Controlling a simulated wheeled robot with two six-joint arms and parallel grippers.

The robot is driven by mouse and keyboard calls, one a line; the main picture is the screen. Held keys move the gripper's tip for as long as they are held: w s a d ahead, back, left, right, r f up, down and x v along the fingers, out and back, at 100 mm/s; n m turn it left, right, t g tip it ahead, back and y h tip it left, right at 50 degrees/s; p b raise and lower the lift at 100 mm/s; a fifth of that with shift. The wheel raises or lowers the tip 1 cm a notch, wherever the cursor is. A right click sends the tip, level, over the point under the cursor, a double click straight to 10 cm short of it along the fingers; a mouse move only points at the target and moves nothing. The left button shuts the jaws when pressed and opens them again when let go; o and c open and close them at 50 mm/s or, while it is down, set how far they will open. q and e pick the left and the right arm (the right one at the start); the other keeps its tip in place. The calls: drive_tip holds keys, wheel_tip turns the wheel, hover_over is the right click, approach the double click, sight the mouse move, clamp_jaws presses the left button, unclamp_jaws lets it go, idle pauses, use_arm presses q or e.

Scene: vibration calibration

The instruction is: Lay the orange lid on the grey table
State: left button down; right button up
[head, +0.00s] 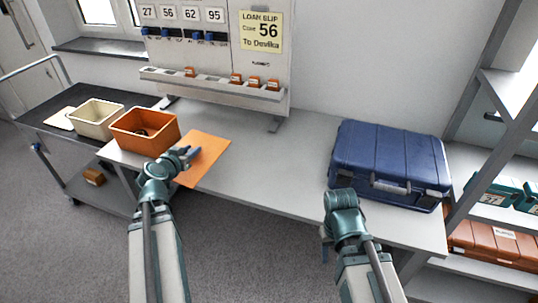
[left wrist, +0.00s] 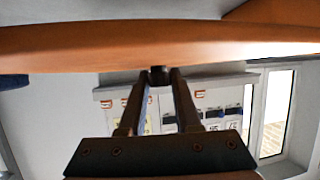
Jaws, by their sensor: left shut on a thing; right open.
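The orange lid (head: 208,158) is a flat rectangular sheet over the front left part of the grey table (head: 262,172), beside the orange box. My left gripper (head: 188,155) is shut on the lid near its left side. In the left wrist view the lid (left wrist: 160,45) shows as a wide orange band, with the two fingers (left wrist: 158,75) closed at its edge. I cannot tell whether the lid touches the table. My right gripper (head: 325,240) is open at the table's front edge, below the blue case, with its fingers partly hidden.
The open orange box (head: 146,143) stands on the table's left end; a cream box (head: 97,124) stands on the dark cart (head: 45,108). A closed blue case (head: 388,155) fills the right end. A board (head: 218,40) stands behind. The table's middle is clear.

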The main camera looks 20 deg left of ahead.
use_arm(q)
drive_tip(key=s+a+f+n+b, duration=0.1)
drive_tip(key=s+a+f+b, duration=0.25)
drive_tip(key=a+f, duration=0.2)
drive_tip(key=shift+g+y, duration=0.4)
drive_tip(key=w+d, duration=0.1)
drive_tip(key=w, duration=0.4)
drive_tip(key=w+d, duration=0.2)
drive_tip(key=w, duration=0.3)
drive_tip(key=w+d+f, duration=0.1)
drive_tip(key=w+d, duration=0.1)
drive_tip(key=w, duration=0.2)
drive_tip(key=shift+w+d+b, duration=0.2)
drive_tip(key=shift+w+b, duration=0.15)
drive_tip(key=shift+w, duration=0.05)
wheel_tip(320, 180, down, 4)
drive_tip(key=b, duration=0.3)
drive_tip(key=shift+r, duration=0.2)
use_arm(e)
wheel_tip(320, 180, down, 9)
drive_tip(key=shift+f, duration=0.15)
use_arm(q)
drive_tip(key=shift+f+b, duration=0.15)
drive_tip(key=shift+b, duration=0.25)
drive_tip(key=c, duration=0.6)
unclamp_jaws()
use_arm(e)
drive_tip(key=shift+f, duration=0.1)
use_arm(q)
drive_tip(key=shift+r, duration=0.2)
